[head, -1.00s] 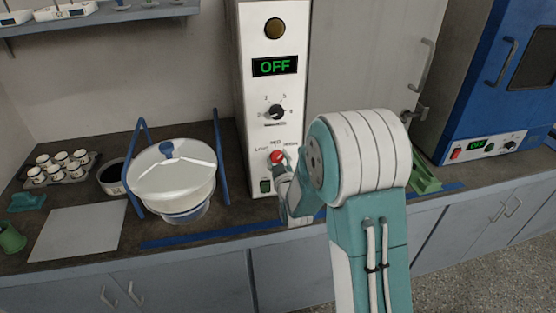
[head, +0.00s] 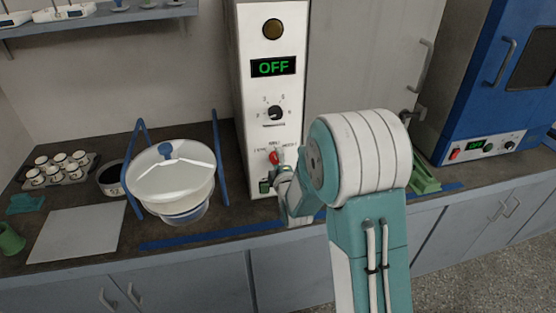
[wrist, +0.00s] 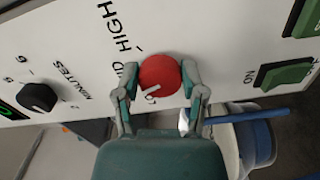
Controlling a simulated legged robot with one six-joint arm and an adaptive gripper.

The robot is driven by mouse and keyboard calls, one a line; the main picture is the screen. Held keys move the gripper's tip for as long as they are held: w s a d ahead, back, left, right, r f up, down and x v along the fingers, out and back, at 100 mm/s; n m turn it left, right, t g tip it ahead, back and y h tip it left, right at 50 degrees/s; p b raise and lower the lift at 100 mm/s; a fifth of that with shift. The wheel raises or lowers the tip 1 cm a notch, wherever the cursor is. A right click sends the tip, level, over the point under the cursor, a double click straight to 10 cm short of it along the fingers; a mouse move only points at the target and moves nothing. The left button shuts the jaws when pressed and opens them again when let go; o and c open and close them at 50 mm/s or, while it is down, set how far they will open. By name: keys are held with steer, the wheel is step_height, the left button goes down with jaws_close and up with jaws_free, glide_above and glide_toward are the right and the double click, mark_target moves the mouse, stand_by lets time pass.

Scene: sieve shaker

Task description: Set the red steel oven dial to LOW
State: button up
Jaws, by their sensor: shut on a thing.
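The red dial (wrist: 160,76) is on the white oven panel (wrist: 215,25). My gripper (wrist: 158,80) is shut on it, with one finger against each side. A white mark shows at the dial's lower left edge in the wrist view, close to small lettering, and the setting it marks is hard to read. HIGH is readable beside the dial and MID is partly covered by a finger. In the head view the red dial (head: 274,157) shows just above my gripper (head: 280,168). The display (head: 273,67) reads OFF.
A black minutes knob (head: 276,113) is above the dial, and a green switch (head: 264,187) is low on the panel. A lidded white bowl (head: 170,185) stands left between blue rails. A blue oven (head: 500,90) stands right.

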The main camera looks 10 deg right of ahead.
steer(key=n, duration=0.5)
steer(key=shift+a, duration=0.15)
steer(key=shift+n, duration=1.4)
steer(key=shift+f, duration=0.15)
steer(key=o, duration=1)
steer(key=shift+o, duration=0.8)
steer(key=shift+w+a, duration=0.1)
steer(key=shift+a, duration=0.05)
steer(key=shift+s, duration=0.25)
steer(key=s, duration=1.1)
steer(key=shift+s, duration=0.2)
